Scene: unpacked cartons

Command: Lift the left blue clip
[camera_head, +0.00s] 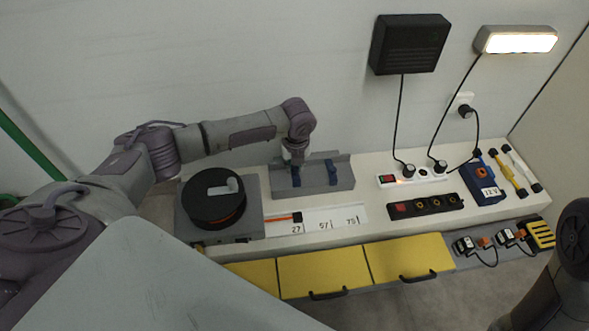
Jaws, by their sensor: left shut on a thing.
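The fingertips are small and partly hidden by the wrist. I cannot tell whether the left clip is clear of the holder. My right arm shows at the lower right edge, but its gripper is out of view.
A black spool (207,207) stands on a grey base left of the holder. A power strip (411,177), a black socket block (424,207) and a blue meter (485,189) lie to the right. Yellow drawers (323,270) line the bench front. A black box (409,44) hangs on the wall.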

